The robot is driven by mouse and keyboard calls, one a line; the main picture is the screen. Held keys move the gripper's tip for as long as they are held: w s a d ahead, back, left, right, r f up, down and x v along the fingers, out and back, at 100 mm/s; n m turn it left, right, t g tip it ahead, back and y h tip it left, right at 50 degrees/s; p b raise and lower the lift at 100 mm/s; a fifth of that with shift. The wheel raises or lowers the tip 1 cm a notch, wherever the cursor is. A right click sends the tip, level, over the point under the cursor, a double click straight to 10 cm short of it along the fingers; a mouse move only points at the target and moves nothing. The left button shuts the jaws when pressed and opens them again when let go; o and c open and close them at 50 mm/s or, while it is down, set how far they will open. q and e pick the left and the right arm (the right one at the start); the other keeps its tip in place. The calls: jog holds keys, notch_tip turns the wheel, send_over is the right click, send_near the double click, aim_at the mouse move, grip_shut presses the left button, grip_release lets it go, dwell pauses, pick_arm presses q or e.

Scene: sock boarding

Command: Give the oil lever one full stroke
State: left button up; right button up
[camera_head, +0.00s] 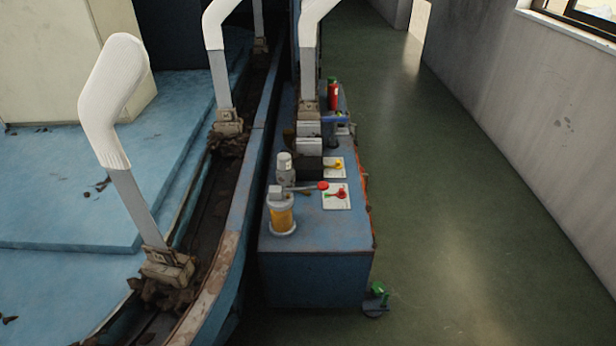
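A lever (302,188) with a red knob (322,185) sticks out to the right from a grey-topped pump with an amber oil reservoir (282,214). The pump stands at the near left of the blue cabinet top (318,238). The lever lies about level, and its knob is close to the far edge of a white plate with a red handle. Neither of my grippers is in the head view, so nothing is seen touching the lever.
White socks on upright boards (115,90) line the left track. The green floor (450,230) at right is clear.

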grip_shut()
dwell(1.9)
